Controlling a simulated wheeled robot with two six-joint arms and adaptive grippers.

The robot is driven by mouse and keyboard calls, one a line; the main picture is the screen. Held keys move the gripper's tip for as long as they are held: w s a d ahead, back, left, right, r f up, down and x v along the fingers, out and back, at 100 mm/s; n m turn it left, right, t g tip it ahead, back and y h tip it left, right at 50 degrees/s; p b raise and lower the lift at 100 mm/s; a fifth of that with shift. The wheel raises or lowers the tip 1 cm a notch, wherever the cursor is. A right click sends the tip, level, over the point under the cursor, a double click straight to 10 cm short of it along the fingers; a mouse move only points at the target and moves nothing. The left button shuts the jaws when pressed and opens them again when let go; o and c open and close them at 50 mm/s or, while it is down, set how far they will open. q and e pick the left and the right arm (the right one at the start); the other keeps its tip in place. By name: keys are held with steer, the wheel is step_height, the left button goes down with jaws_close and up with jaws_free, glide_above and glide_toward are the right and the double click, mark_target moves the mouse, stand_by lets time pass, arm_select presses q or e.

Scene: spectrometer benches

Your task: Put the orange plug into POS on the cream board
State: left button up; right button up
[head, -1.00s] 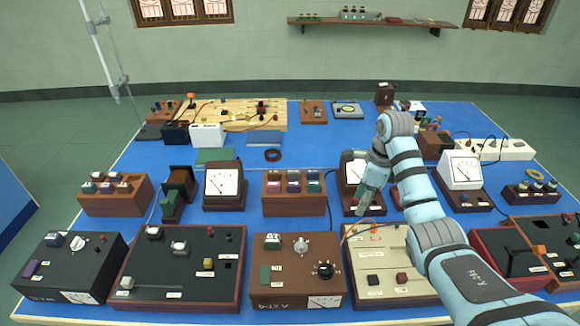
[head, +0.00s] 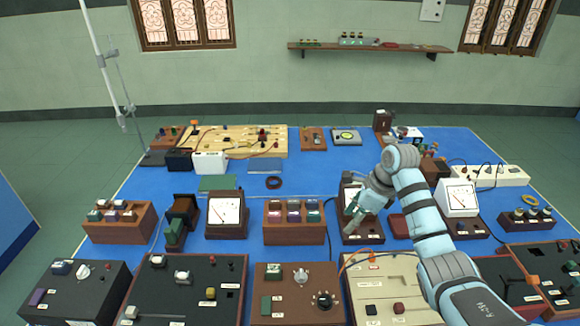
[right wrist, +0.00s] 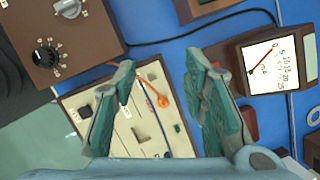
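The cream board (head: 385,292) stands in the front row, right of centre, and also shows in the right wrist view (right wrist: 125,138). The orange plug (right wrist: 162,101) lies at the cream board's edge in the right wrist view, with an orange cable leading to it. In that view it appears between the two fingers, apart from both. My right gripper (head: 357,222) is open and empty, above the table behind the cream board; its fingers also show in the right wrist view (right wrist: 165,95). The POS label is too small to read. My left gripper is out of view.
A brown box with knobs (head: 298,297) stands left of the cream board. A dark red-edged box (head: 505,280) stands to its right. Meters, including a white-faced one (head: 457,197), stand behind. Blue table surface (head: 345,180) shows between the rows.

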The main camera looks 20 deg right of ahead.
steer(key=w+a+r+m+t+y, duration=0.1)
steer(key=w+a+r+t+y, duration=0.15)
steer(key=a, duration=0.45)
steer(key=w+a+r+t+y, duration=0.1)
steer(key=w+a+t+y, duration=0.25)
steer(key=a, duration=0.35)
step_height(320, 180, up, 10)
steer(key=s+a+m+t+y, duration=0.2)
steer(key=m+t, duration=0.6)
steer(key=shift+s+y, duration=0.15)
steer(key=shift+y, duration=0.15)
steer(key=shift+a+f, duration=0.1)
steer(key=shift+f, duration=0.05)
